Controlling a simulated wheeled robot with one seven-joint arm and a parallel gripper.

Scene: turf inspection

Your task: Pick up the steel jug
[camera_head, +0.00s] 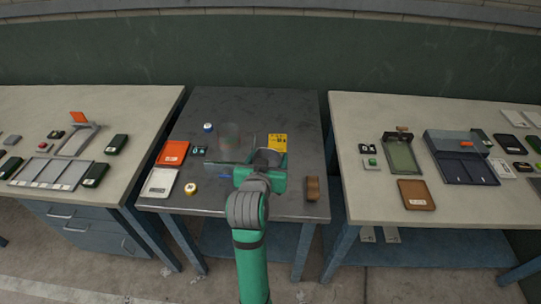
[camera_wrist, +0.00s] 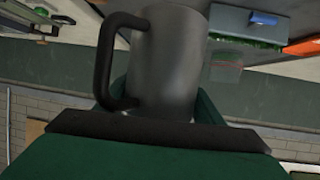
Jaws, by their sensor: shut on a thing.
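The steel jug (camera_wrist: 170,62) is a grey metal cylinder with a black handle on its left side in the wrist view. It stands between the jaws of my gripper (camera_wrist: 160,108), which is shut on it. In the head view the jug (camera_head: 268,156) shows only in part at the far side of my green gripper (camera_head: 262,168), over the dark middle table (camera_head: 250,108). My wrist hides the rest of it. I cannot tell whether its base touches the table.
A clear container (camera_head: 229,136) stands left of the gripper. A yellow card (camera_head: 278,142) lies behind it, and a brown block (camera_head: 312,188) is to the right. An orange item (camera_head: 173,152) and a white scale-like item (camera_head: 160,182) lie at the left. The table's back strip is clear.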

